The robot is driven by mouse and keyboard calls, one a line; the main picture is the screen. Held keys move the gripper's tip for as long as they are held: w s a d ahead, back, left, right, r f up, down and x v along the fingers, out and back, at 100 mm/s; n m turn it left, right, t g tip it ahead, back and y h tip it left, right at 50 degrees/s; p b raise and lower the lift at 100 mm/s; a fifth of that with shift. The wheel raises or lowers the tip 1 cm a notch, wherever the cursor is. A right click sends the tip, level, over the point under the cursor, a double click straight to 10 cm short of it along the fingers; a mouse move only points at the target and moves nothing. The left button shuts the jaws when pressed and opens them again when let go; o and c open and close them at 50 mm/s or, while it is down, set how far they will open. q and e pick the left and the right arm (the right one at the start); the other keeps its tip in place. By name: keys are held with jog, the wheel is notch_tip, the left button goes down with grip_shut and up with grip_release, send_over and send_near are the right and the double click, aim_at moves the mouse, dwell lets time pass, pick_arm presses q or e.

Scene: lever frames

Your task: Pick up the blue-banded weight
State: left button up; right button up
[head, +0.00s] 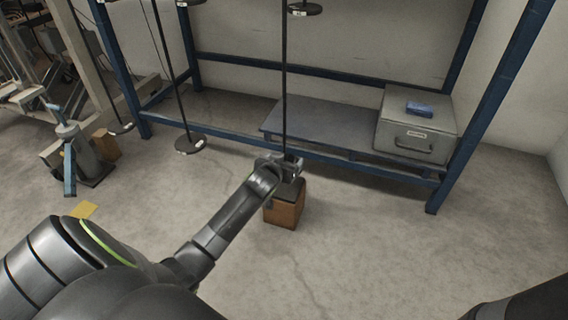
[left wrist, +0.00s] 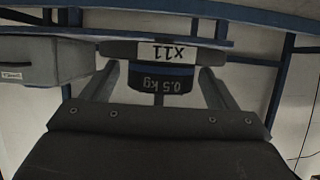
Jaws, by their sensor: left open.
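The blue-banded weight (left wrist: 162,82) shows in the left wrist view, which is upside down. It is dark, marked 0.5 kg, with a blue band along one edge. In the head view my left gripper (head: 290,166) is at the lower end of a thin vertical rod (head: 284,90), and hides most of the weight. My right gripper is not in view.
A wooden block (head: 284,210) with a dark top stands on the floor just below my left gripper. Behind are a blue frame (head: 340,160), a low grey shelf (head: 325,125) and a grey box (head: 412,135) with a blue object (head: 419,109) on it. Another rod ends in a disc (head: 190,144) at left.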

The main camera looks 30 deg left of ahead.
pick_arm(q)
jog(key=c, duration=1.2)
jog(key=shift+r, duration=0.1)
jog(key=shift+r, duration=0.15)
